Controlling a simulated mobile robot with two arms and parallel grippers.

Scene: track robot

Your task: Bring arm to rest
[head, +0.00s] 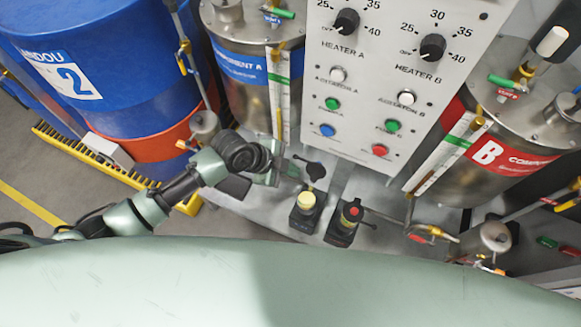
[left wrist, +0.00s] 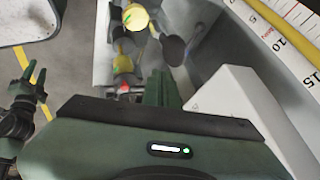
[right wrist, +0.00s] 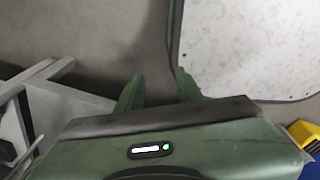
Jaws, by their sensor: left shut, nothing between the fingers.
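My left arm reaches in from the left in the head view. Its left gripper (head: 272,165) is over the grey bench, just left of two small black devices. In the left wrist view the left gripper's fingers (left wrist: 162,88) are together with nothing between them. My right gripper is outside the head view. In the right wrist view the right gripper's two fingers (right wrist: 158,92) stand apart with nothing between them, above plain grey floor.
A control panel (head: 375,110) stands between tank A (head: 250,85) and tank B (head: 510,140). A black device with a yellow top (head: 305,212) and one with a red top (head: 345,222) are close to the left gripper. A blue drum (head: 110,70) stands at left. A pale speckled panel (right wrist: 250,45) is beside the right gripper.

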